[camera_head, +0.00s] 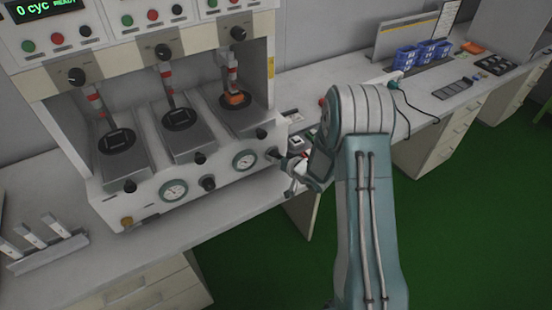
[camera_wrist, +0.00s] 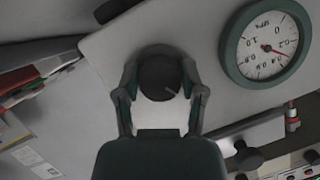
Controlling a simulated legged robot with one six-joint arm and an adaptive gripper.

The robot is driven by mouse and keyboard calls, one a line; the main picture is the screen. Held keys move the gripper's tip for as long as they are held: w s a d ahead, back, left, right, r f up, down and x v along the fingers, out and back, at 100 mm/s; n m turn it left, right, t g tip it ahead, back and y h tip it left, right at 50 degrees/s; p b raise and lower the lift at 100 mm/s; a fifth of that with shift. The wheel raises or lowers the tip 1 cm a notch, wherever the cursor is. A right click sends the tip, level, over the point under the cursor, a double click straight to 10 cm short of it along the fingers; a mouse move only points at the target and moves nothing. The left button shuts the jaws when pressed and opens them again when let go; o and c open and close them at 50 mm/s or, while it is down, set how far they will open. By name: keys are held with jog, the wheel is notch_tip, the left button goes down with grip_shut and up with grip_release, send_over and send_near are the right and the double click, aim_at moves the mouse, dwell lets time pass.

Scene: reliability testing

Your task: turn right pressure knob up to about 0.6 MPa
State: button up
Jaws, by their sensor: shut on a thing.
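The right pressure knob, a dark round knob (camera_wrist: 158,78) with a pale mark, is on the grey front panel. My gripper (camera_wrist: 160,92) is shut on it, one finger on each side, in the wrist view. In the head view my gripper (camera_head: 289,165) is at the right end of the machine's front, beside the knob (camera_head: 272,154). The right pressure gauge (camera_wrist: 265,46) has a white face and dark green rim; it also shows in the head view (camera_head: 244,160). Its red needle points to the right and slightly down in the wrist view; its exact value is hard to read.
A left gauge (camera_head: 173,190) and a middle black knob (camera_head: 207,183) are on the same panel. Three test stations stand above. Blue bins (camera_head: 420,53) and small trays are on the right bench. A white sample rack (camera_head: 47,250) is at left.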

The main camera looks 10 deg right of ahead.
jog(key=m+y, duration=0.1)
jog(key=m, duration=0.1)
jog(key=shift+w+d+m+y, duration=0.1)
jog(key=shift+m+y, duration=0.2)
jog(key=m+y, duration=0.1)
jog(key=m, duration=0.1)
jog(key=shift+m+y, duration=0.4)
jog(key=m+t+y, duration=0.1)
jog(key=m, duration=0.2)
jog(key=shift+m, duration=0.3)
jog(key=shift+f+m+t+y, duration=0.1)
jog(key=shift+m+t+y, duration=0.35)
jog(key=shift+m, duration=0.95)
jog(key=o, duration=1.1)
jog(key=shift+d, duration=0.1)
jog(key=shift+o, duration=0.2)
